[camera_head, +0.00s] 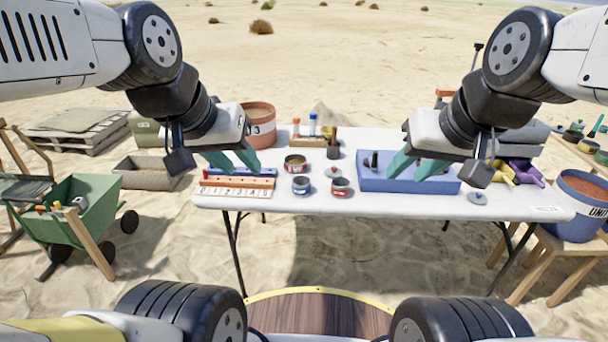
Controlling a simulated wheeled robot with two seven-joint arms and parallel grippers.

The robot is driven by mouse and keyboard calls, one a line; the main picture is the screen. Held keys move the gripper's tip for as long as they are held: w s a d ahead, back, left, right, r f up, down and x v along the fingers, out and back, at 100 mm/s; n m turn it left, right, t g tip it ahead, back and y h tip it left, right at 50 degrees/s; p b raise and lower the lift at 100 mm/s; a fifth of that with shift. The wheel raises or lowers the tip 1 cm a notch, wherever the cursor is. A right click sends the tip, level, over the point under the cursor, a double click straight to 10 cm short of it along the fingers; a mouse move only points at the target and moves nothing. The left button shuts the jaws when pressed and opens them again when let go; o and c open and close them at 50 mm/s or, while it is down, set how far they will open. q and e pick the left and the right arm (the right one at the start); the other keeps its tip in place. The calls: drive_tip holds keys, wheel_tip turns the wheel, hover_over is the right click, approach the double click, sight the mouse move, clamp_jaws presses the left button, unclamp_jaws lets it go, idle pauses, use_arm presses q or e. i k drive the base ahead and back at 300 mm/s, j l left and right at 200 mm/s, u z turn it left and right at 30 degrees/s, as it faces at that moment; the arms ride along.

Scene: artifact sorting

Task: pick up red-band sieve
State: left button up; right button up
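Several small round pans or cups that may be sieves stand on the white table (300,202). One with a red band (340,188) stands near the front middle, a blue-banded one (301,186) is left of it, and a wider one with a reddish-brown band (295,164) is behind. I cannot tell for sure which is the red-band sieve. My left gripper (246,170) is open and empty above the numbered rack, left of the cups. My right gripper (404,177) is open over the blue tray (370,184), right of the cups.
A wooden rack with a numbered strip (236,191) lies at the table's left. A terracotta pot (260,122), bottle stand (313,142) and brush holder (333,150) stand behind. More round pans (588,146) and a blue bucket (577,222) are at right. A green cart (92,213) is left.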

sight(294, 163)
drive_tip(key=i+l, duration=0.25)
drive_tip(key=i, duration=0.25)
drive_tip(key=i+l, duration=0.25)
drive_tip(key=i, duration=0.25)
drive_tip(key=u, duration=0.05)
